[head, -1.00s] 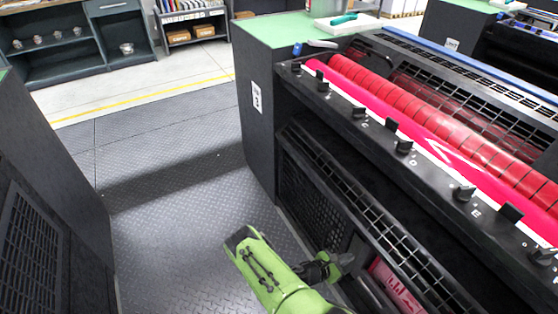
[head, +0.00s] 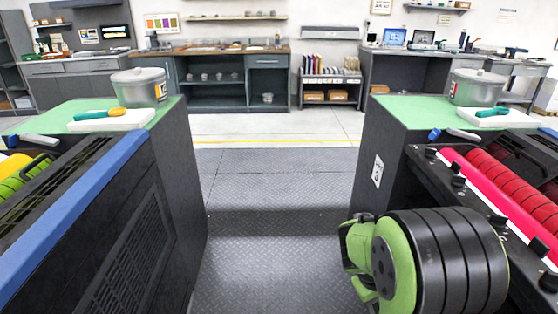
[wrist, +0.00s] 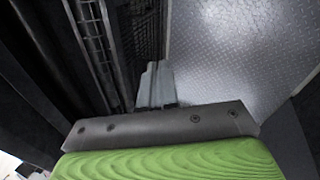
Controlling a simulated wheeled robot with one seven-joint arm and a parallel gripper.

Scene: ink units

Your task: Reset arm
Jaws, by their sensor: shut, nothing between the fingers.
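My gripper (wrist: 155,70) shows in the wrist view with its two grey fingers together and nothing between them. It points toward the lower front of a dark press, beside the grey patterned floor (wrist: 245,45). In the head view my green and black arm stands at the lower right, in front of the right press (head: 385,190). My gripper cannot be made out in the head view.
A left press (head: 130,235) stands opposite, with a floor aisle (head: 270,245) between them. Both green tops carry a pot, the left pot (head: 138,87) and the right pot (head: 476,87). Workbenches and a shelf (head: 330,88) line the back wall.

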